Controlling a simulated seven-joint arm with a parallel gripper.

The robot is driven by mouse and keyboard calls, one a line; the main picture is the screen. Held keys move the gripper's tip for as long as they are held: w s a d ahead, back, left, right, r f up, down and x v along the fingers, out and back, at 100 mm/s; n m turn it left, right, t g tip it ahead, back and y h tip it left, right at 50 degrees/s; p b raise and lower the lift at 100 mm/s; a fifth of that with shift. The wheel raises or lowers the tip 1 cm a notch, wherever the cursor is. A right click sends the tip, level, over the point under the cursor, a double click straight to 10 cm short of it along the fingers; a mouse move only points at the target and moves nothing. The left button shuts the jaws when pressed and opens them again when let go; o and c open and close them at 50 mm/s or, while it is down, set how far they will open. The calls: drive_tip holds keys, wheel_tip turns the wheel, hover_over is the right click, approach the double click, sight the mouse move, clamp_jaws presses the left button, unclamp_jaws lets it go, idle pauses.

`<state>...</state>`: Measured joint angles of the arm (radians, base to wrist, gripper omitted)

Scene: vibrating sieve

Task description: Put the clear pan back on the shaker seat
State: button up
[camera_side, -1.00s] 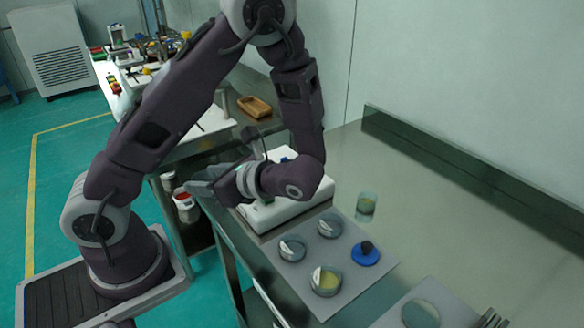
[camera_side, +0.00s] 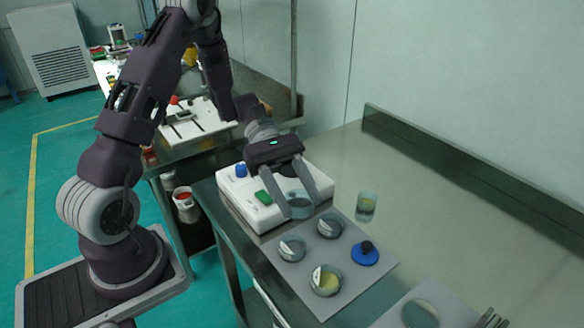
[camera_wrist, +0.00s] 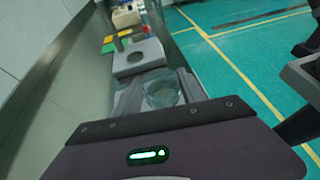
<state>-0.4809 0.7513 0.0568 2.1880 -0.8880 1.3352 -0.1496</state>
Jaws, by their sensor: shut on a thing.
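My gripper (camera_side: 300,204) points down over the right end of the white shaker (camera_side: 247,203), which has a blue knob and a green button. It is shut on the clear pan (camera_side: 299,208), a round see-through dish held between the two fingers. The clear pan also shows between the fingers in the wrist view (camera_wrist: 160,93). In the side view the pan overlaps the shaker's right end. I cannot tell whether it touches the shaker, and the seat itself is not clearly visible behind the gripper and pan.
Grey-rimmed round dishes (camera_side: 292,248) stand on a grey mat (camera_side: 290,278) just in front, one (camera_side: 325,281) with yellow content. A blue disc with a black knob (camera_side: 365,254) is beside them. A glass beaker (camera_side: 366,207) stands behind.

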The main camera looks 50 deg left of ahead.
drive_tip(key=w+a+r+n+t+y, duration=0.2)
drive_tip(key=w+a+n+t, duration=0.5)
drive_tip(key=w+a+t, duration=0.15)
drive_tip(key=r+n+t+y, duration=0.1)
drive_tip(key=n+t+y, duration=0.2)
drive_tip(key=n+t, duration=0.15)
hover_over(290, 168)
drive_tip(key=d, duration=0.1)
drive_tip(key=shift+n, duration=0.35)
drive_tip(key=f, duration=0.6)
drive_tip(key=a+f, duration=0.1)
drive_tip(key=f, duration=0.2)
drive_tip(key=shift+f, duration=0.3)
drive_tip(key=shift+w, duration=0.1)
drive_tip(key=shift+f, duration=0.2)
drive_tip(key=o, duration=1.4)
drive_tip(key=shift+c, duration=0.2)
drive_tip(key=shift+r, duration=0.1)
